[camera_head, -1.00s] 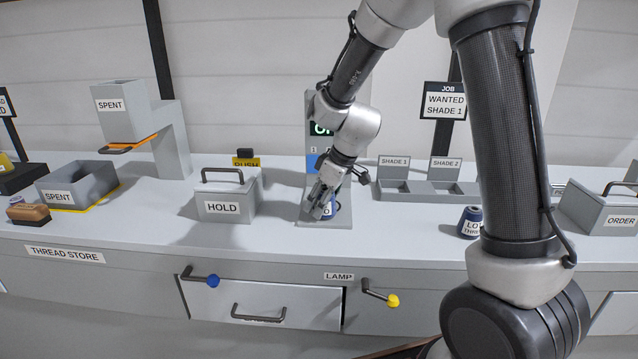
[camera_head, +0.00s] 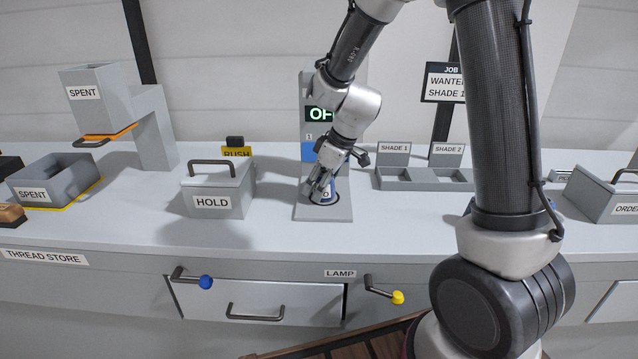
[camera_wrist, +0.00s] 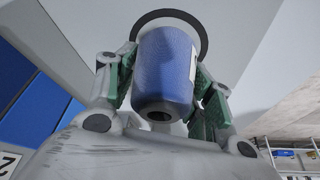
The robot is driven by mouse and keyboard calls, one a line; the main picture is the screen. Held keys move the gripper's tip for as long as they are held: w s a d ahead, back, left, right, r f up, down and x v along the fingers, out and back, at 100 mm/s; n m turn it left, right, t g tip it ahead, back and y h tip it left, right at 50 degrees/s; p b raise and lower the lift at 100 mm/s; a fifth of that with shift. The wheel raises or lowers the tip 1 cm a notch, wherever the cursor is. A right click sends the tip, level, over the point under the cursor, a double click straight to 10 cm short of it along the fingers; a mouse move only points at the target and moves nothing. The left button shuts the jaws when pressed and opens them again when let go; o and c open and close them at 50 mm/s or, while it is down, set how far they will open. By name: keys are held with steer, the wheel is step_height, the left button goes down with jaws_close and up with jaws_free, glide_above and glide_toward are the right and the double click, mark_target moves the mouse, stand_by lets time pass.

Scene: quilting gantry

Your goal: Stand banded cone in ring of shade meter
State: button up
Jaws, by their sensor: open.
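A blue cone (camera_wrist: 166,65) with a white label is between the fingers of my gripper (camera_head: 320,190). In the wrist view its narrow end with a dark hole faces the camera, and the dark ring (camera_wrist: 190,20) shows around its far end. In the head view the cone (camera_head: 326,190) is upright over the ring on the base plate of the shade meter (camera_head: 340,212), mostly hidden by my fingers. My gripper is open, with one finger on each side of the cone; whether they touch it I cannot tell. The meter's display (camera_head: 318,114) is partly covered by my arm.
The HOLD box (camera_head: 213,203) stands left of the meter, with a RUSH block (camera_head: 237,152) behind it. SHADE 1 (camera_head: 394,178) and SHADE 2 (camera_head: 446,180) trays are to the right. A SPENT bin (camera_head: 45,185) is far left, an ORDER box (camera_head: 605,195) far right.

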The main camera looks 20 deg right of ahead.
steer(key=o, duration=0.3)
steer(key=shift+r, duration=0.1)
steer(key=v, duration=1.1)
steer(key=s+d+r+m+h, duration=0.1)
steer(key=s+d+r+m, duration=0.1)
steer(key=s, duration=0.6)
steer(key=s+d+r+m+t+h, duration=0.1)
steer(key=s+d+r+m, duration=0.1)
steer(key=s+d+m, duration=0.2)
steer(key=s+d+r+m+h, duration=0.1)
steer(key=s+d+r+m, duration=0.2)
steer(key=s+d, duration=0.4)
steer(key=s, duration=0.5)
steer(key=shift+m, duration=0.4)
